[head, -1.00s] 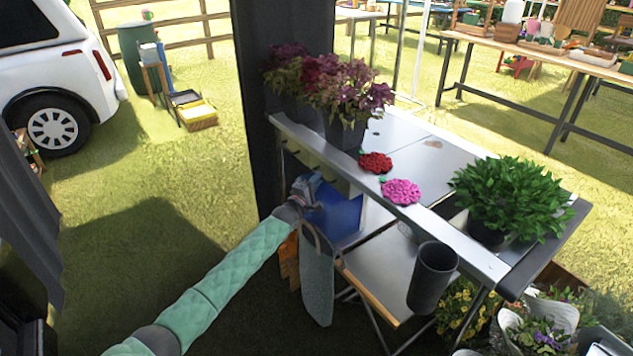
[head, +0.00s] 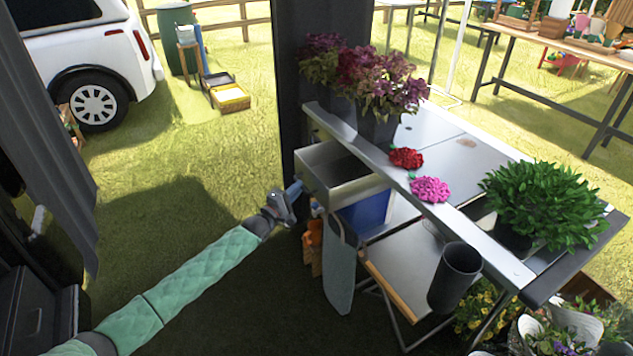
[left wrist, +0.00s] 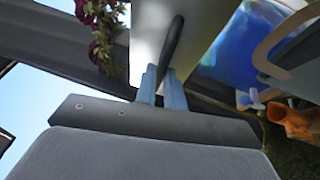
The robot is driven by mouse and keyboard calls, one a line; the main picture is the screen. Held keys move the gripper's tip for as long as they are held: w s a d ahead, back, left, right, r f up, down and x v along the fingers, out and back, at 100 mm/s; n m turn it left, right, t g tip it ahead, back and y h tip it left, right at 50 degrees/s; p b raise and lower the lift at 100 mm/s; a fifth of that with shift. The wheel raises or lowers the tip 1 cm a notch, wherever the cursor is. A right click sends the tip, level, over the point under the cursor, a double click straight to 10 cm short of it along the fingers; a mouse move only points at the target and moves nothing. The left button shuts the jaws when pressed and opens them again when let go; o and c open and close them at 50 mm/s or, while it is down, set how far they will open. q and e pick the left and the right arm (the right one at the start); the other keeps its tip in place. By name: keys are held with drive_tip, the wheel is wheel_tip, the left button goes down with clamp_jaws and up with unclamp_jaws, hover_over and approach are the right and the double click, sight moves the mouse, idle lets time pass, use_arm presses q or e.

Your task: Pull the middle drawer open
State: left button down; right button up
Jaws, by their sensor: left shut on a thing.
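A light grey drawer (head: 345,192) stands well out from under the near edge of the metal potting table (head: 505,262); its open top shows an empty-looking inside. My left gripper (head: 294,188) is at the drawer's front, with its arm reaching in from the left. In the left wrist view, the blue fingers (left wrist: 162,88) are closed around the lower end of a dark curved handle (left wrist: 174,42) on the pale drawer front (left wrist: 148,38). Whether other drawers flank it is hidden in the head view. My right gripper is not in view.
A blue container (head: 368,212) sits below the drawer, and a grey-blue hanging cloth (head: 339,270) and orange items (head: 313,245) are close by my left gripper. A dark post (head: 296,90) stands behind. Potted purple plants (head: 378,128) and crocheted flowers (head: 430,190) rest on the tabletop.

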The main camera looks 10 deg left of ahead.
use_arm(q)
drive_tip(key=shift+s+a, duration=0.8)
drive_tip(key=shift+a, duration=0.25)
drive_tip(key=shift+s+a, duration=0.75)
drive_tip(key=shift+a, duration=0.3)
drive_tip(key=c, duration=1.5)
unclamp_jaws()
